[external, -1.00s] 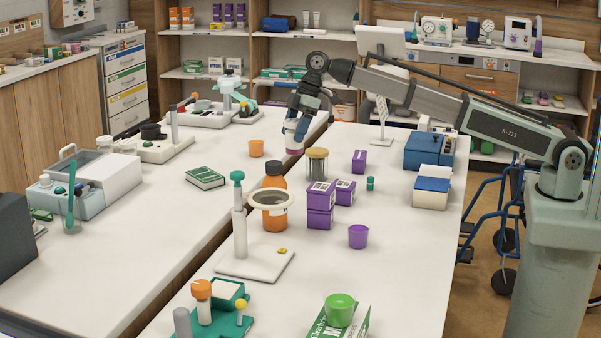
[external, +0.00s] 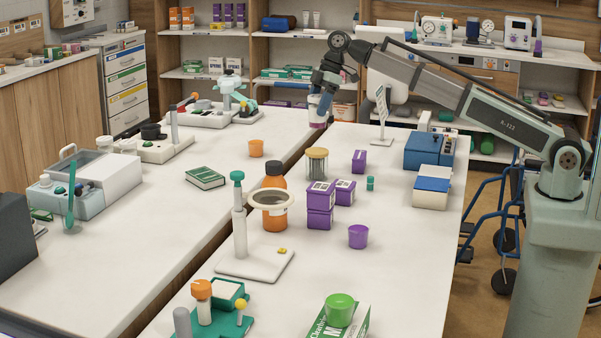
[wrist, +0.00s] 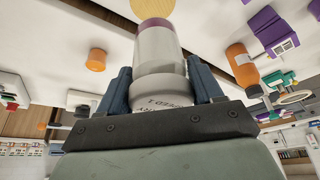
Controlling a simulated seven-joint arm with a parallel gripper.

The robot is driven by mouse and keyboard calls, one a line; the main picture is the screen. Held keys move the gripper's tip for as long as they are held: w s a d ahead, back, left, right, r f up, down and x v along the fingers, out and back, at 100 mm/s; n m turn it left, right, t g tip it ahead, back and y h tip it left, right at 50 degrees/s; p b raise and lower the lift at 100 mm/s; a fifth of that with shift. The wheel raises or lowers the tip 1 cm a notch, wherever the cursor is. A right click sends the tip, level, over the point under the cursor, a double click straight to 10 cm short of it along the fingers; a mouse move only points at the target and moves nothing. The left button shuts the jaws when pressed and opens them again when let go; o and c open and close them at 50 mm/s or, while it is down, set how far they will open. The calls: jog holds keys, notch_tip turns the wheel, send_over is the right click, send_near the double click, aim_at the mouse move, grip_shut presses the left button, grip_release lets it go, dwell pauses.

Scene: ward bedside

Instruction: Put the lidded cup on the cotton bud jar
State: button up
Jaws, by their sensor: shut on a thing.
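My gripper (external: 325,100) is shut on the lidded cup (external: 318,112), a pale cup with a mauve end, held high at the far end of the tables. In the wrist view the cup (wrist: 158,62) sits between my two blue fingers (wrist: 160,88), with its mauve end pointing away from my palm. The cotton bud jar (external: 317,168), clear with a tan-yellow lid, stands upright on the right table, nearer the camera than the cup and apart from it. Nothing sits on its lid.
Purple boxes (external: 320,213) and an orange bottle (external: 275,182) stand close to the jar. A ring stand (external: 240,225) is in front. A white upright rack (external: 382,112) and a blue device (external: 428,152) are right of the cup. An orange cup (external: 256,148) stands left of the gap between tables.

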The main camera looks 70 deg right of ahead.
aim_at(317, 127)
jog(key=shift+f, duration=3.7)
jog(key=shift+f, duration=0.1)
jog(key=o, duration=1.2)
jog(key=v, duration=1.2)
jog(key=shift+d, duration=0.1)
